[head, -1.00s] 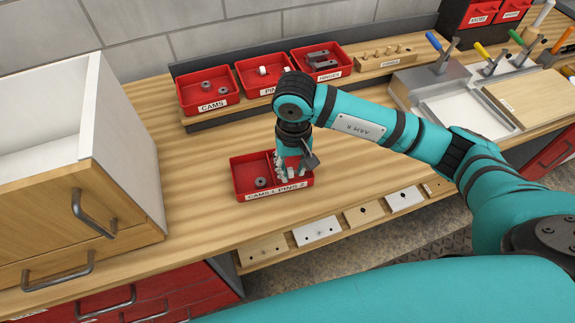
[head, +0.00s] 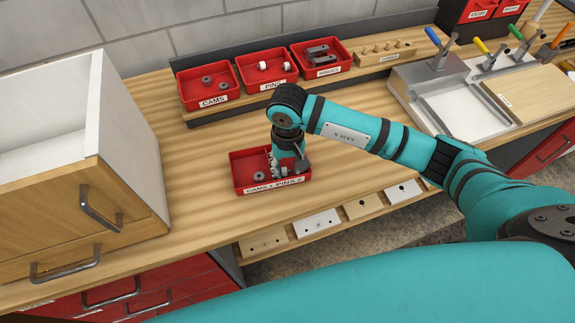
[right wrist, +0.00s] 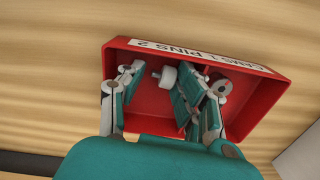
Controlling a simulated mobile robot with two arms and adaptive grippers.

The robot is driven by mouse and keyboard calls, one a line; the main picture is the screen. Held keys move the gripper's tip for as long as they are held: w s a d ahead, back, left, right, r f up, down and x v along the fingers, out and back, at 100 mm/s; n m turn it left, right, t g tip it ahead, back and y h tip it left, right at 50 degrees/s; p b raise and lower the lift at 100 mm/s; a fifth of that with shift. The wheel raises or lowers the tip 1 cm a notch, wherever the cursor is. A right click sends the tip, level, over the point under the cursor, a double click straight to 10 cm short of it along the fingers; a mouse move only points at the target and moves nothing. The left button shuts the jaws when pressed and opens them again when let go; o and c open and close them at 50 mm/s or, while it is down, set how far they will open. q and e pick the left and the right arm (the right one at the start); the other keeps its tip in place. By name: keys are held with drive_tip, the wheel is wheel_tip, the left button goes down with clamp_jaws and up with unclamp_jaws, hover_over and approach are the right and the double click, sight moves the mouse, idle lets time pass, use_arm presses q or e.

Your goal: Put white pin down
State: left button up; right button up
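The white pin (right wrist: 168,76) lies in the red tray (right wrist: 240,119) labelled "CAMS 1 PINS 2", in the compartment beside the grey cam (right wrist: 222,87). My right gripper (right wrist: 155,88) reaches down into the tray. Its fingers are spread on either side of the pin, with a clear gap on the left; I cannot tell whether the right finger touches it. In the head view the tray (head: 240,183) stands on the bench, the cam (head: 259,176) shows in its left compartment, and the right gripper (head: 284,168) largely hides the right compartment. My left gripper is not in view.
Red bins of cams (head: 212,102), pins (head: 268,87) and a third kind of part (head: 323,72) stand behind the tray. A white-sided cabinet (head: 130,135) stands at the left. Plates hang along the front edge. The bench (head: 200,165) left of the tray is clear.

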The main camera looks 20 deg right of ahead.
sight(287, 171)
drive_tip(key=shift+r, duration=0.1)
drive_tip(key=shift+r+p, duration=0.2)
drive_tip(key=shift+p, duration=0.2)
wheel_tip(287, 171, up, 12)
drive_tip(key=b, duration=0.4)
drive_tip(key=shift+f, duration=0.15)
